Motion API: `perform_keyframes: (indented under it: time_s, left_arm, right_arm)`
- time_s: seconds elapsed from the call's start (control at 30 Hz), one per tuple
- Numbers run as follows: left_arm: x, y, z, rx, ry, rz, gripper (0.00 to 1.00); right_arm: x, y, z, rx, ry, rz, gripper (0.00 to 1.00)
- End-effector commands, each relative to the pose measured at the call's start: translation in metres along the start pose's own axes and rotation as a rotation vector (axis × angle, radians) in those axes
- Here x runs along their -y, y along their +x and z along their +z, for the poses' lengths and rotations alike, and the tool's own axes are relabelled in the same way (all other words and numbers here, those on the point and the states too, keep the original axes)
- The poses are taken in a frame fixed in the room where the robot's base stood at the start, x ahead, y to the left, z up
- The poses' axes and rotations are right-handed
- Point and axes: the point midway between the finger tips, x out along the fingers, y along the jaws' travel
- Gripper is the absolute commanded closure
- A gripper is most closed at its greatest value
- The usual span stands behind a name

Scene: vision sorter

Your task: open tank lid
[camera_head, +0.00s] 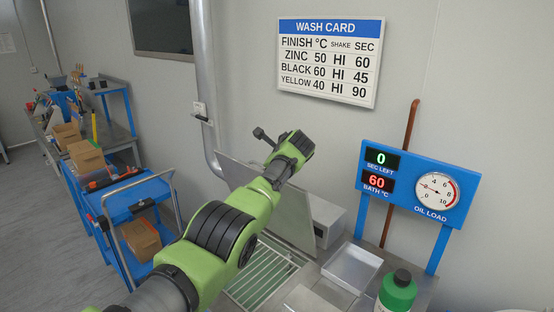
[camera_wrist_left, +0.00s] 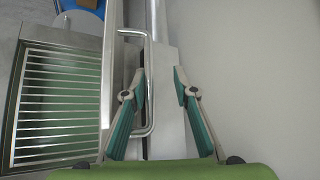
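The tank lid (camera_head: 304,228) is a grey panel standing upright behind the open tank in the head view, partly covered by my left arm. The tank shows a slatted rack (camera_head: 262,277) inside; the slats also show at left in the left wrist view (camera_wrist_left: 58,105). The lid edge (camera_wrist_left: 107,70) runs down the left wrist view, with a U-shaped metal handle (camera_wrist_left: 150,85) sticking out from it. My left gripper (camera_wrist_left: 157,76) is open, with teal-padded fingers apart on either side of the handle bar. My right gripper is not in view.
A blue cart (camera_head: 128,196) with a box is at left. The wall is close behind the lid.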

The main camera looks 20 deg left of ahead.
Motion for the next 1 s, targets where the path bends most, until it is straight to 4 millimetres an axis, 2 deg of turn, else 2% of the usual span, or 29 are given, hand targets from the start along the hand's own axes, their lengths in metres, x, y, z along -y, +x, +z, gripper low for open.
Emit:
perform_keyframes:
  time_s: [0.03,0.3,0.53,0.8,1.0]
  left_arm:
    - [-0.003,-0.001,-0.011,-0.015,0.000,0.002,0.75]
    - [-0.004,-0.019,-0.004,-0.010,-0.001,-0.001,0.75]
    - [-0.002,-0.050,0.000,-0.004,-0.002,-0.009,0.75]
    - [-0.002,-0.094,0.003,-0.001,-0.003,-0.012,0.75]
    - [-0.002,-0.117,0.005,0.001,-0.004,-0.012,0.75]
  right_arm:
    - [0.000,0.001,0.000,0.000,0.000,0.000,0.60]
    - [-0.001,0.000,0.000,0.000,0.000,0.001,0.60]
    - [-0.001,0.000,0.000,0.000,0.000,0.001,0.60]
    - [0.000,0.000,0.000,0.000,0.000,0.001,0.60]
    - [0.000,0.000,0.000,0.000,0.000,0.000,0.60]
